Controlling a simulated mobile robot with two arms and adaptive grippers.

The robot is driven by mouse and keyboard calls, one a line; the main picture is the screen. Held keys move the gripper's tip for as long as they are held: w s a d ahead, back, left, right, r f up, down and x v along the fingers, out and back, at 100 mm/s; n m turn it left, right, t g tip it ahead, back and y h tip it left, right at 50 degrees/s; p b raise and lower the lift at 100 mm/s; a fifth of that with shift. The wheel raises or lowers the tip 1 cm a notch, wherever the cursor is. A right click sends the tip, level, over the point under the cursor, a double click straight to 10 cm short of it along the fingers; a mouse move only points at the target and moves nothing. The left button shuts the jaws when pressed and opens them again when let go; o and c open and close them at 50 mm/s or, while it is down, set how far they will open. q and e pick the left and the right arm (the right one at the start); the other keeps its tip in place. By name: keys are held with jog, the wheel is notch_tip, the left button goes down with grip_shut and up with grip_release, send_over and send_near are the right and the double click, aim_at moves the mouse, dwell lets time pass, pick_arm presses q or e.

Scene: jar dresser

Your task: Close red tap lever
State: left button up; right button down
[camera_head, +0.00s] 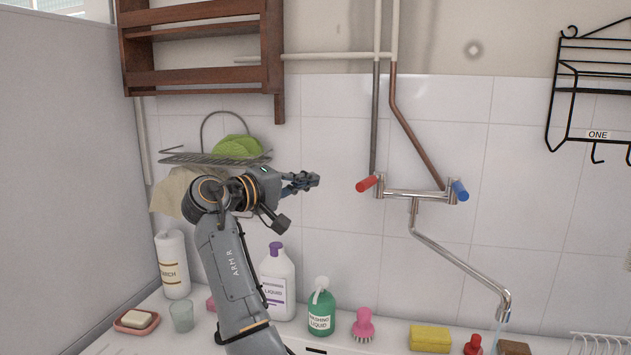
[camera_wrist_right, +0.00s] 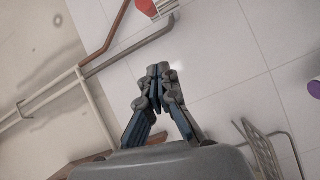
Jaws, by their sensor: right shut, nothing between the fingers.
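The red tap lever (camera_head: 367,184) sticks out toward the left from the left end of the chrome wall tap (camera_head: 413,193). The blue lever (camera_head: 460,190) is at the tap's right end. A thin stream runs below the spout (camera_head: 505,304). My right gripper (camera_head: 314,180) is shut and empty, to the left of the red lever and apart from it. In the right wrist view its closed fingers (camera_wrist_right: 157,75) point toward the tap, and the red lever (camera_wrist_right: 147,7) shows at the top edge. My left gripper is not in view.
A wire rack (camera_head: 215,158) with a green cloth hangs behind my right arm. A wooden shelf (camera_head: 195,77) is above it. Bottles, including a green one (camera_head: 321,312), and a pink brush (camera_head: 363,325) stand below. The wall between gripper and lever is clear.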

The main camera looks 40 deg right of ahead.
aim_at(371, 181)
jog(key=s+d+f+p, duration=0.1)
jog(key=d+p, duration=0.3)
jog(key=d, duration=0.5)
jog(key=shift+s+f+p, duration=0.2)
jog(key=shift+s+p, duration=0.1)
jog(key=shift+s, duration=0.55)
